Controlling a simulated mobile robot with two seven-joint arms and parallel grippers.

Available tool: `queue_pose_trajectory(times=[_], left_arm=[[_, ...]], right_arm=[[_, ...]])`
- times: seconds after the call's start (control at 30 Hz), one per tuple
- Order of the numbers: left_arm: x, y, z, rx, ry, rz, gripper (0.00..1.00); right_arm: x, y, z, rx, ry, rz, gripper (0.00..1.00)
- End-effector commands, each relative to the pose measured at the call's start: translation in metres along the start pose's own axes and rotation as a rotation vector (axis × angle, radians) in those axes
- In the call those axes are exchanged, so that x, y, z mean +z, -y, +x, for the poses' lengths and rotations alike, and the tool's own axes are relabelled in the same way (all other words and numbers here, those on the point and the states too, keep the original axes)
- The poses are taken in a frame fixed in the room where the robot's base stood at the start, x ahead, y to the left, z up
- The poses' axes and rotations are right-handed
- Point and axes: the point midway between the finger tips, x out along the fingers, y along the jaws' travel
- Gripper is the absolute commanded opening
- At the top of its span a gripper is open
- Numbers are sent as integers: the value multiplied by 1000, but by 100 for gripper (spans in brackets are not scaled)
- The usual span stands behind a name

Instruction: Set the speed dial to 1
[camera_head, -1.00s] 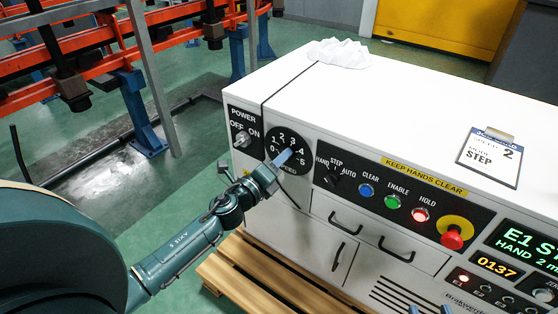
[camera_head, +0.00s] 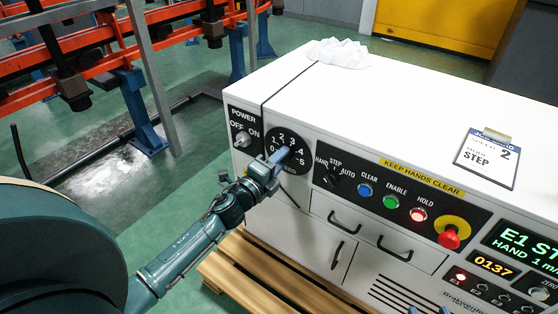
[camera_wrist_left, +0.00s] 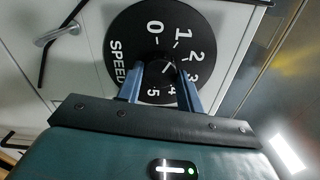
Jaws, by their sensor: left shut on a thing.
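The speed dial (camera_head: 301,149) is a black disc with white numbers 0 to 5 on the white cabinet's front. It also fills the top middle of the left wrist view (camera_wrist_left: 133,42). My left gripper (camera_head: 279,157) is shut on the dial's knob. Its two blue fingers (camera_wrist_left: 161,70) sit on either side of the knob in the left wrist view. A short white mark shows between them, near the 1 and 2 side; the exact number is hard to tell. The green display (camera_head: 525,246) appears to read HAND 1. My right gripper's fingertips (camera_head: 430,310) show apart at the bottom edge.
The power switch (camera_head: 242,139) is left of the dial. The mode selector (camera_head: 331,180), lit buttons and a red emergency knob (camera_head: 450,238) are to its right. A card (camera_head: 487,158) reading speed 2, STEP and a white cloth (camera_head: 339,53) lie on top.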

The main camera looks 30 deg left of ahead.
Motion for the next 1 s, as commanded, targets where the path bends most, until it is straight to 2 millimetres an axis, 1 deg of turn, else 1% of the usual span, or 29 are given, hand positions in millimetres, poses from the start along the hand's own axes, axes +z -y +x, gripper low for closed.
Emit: queue_pose_trajectory(times=[0.17, 0.2, 0.43, 0.67, 0.77, 0.87, 1.0], left_arm=[[-1, -1, 0, 2, -1, 0, 14], [-1, -1, 0, 2, -1, 0, 39], [0, -1, 0, 1, -1, 1, 58], [0, 0, 0, 1, 0, 1, 58], [0, -1, -5, 2, -1, 1, 58], [0, -1, -16, 3, -1, 0, 58], [-1, -2, -44, 5, 0, -1, 58]], right_arm=[[1, 0, 0, 0, 2, 1, 36], [1, 0, 0, 0, 3, 1, 36], [1, 1, 0, -1, 3, 1, 36], [1, 1, 0, -1, 3, 1, 36], [1, 1, 0, -1, 3, 2, 36], [0, 1, -1, -3, 9, 4, 36], [2, 2, -1, -8, 28, 9, 36]])
